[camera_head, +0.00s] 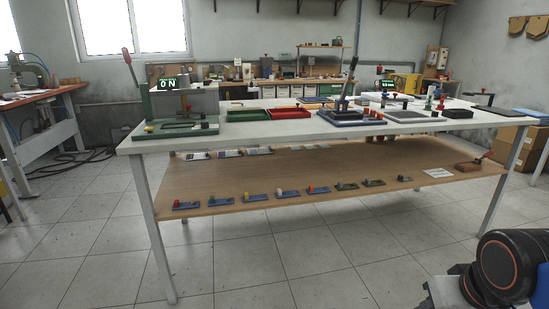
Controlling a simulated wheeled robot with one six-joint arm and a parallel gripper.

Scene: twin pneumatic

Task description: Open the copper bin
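I cannot pick out a copper bin with certainty. A row of pale bins (284,92) stands under the back bench, too small to read any labels. On the white table, a green tray (247,115) and an open red tray (290,113) sit side by side near the middle. My gripper is not in view. Only a dark round joint of my own arm, with an orange ring, shows at the lower right.
A long white table (132,145) stands ahead, holding a green lever press (142,100) and a dark lever press (346,108). Its wooden lower shelf (270,178) carries several small blocks with coloured knobs. An orange-topped bench (45,95) stands left. The tiled floor in front is clear.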

